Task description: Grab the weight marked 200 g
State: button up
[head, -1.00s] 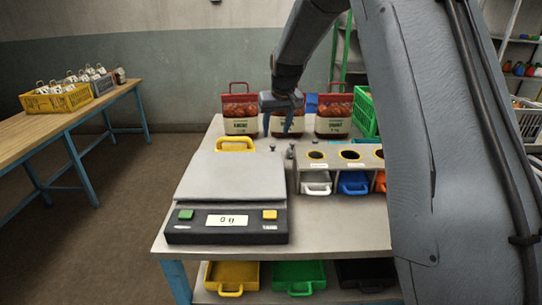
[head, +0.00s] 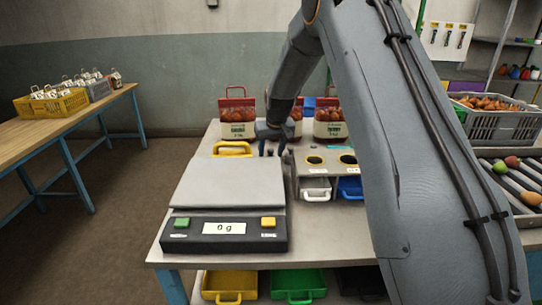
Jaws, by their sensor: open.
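My gripper (head: 272,148) points down with its jaws open, just behind the scale's pan and in front of the filled sacks. In the earlier head frame, small dark knobbed pieces, which look like weights, stand on the table behind the right part of the scale. Now my fingers are at that spot, and I cannot clearly separate the pieces from the fingers. No 200 g marking can be read at this size. The scale (head: 226,183) has an empty pan and its display shows 0 g.
Red-topped sacks (head: 237,115) stand at the table's back. A rack with round holes (head: 314,161) is right of my gripper, with white (head: 315,190) and blue bins below. A yellow-handled bin (head: 232,148) is behind the scale. A grey crate (head: 497,124) stands at right.

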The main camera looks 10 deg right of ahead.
jog(key=shift+w+f, duration=0.15)
jog(key=shift+f, duration=0.2)
grip_shut()
